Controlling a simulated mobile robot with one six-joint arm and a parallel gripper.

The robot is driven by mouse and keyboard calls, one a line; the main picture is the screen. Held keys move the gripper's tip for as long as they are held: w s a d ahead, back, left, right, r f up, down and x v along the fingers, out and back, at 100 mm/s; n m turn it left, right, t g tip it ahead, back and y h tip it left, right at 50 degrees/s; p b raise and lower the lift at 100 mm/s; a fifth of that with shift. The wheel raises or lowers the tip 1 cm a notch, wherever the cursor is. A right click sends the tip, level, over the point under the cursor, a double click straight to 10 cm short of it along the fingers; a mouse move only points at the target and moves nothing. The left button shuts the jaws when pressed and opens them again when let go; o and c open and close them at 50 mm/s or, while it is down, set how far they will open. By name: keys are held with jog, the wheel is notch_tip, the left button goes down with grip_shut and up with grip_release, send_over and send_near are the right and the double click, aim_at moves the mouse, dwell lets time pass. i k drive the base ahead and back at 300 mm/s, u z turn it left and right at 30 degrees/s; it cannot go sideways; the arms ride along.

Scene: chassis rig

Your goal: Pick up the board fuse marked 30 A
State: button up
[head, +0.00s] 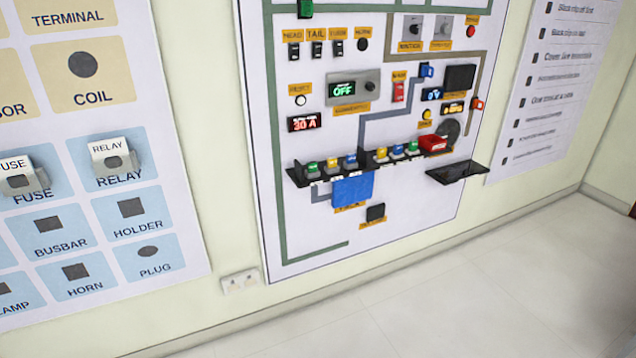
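Several small fuse-like blocks stand in a row along a black ledge (369,166) on the white wall board. From left to right their tops are green (312,167), yellow (332,163), blue (350,161), yellow (380,155), blue (397,151) and green (413,148). Their markings are too small to read, so I cannot tell which is marked 30 A. My gripper is not in view.
A red block (433,143) sits at the ledge's right end. A black tray (458,174) juts out at lower right. A panel of labelled pictures (140,235) hangs at left, a text sheet (550,80) at right. The pale floor (480,300) is clear.

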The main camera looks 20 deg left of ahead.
aim_at(311, 166)
jog(key=z, duration=0.6)
jog(key=k, duration=0.35)
jog(key=u, duration=2.8)
jog(key=i, duration=1.1)
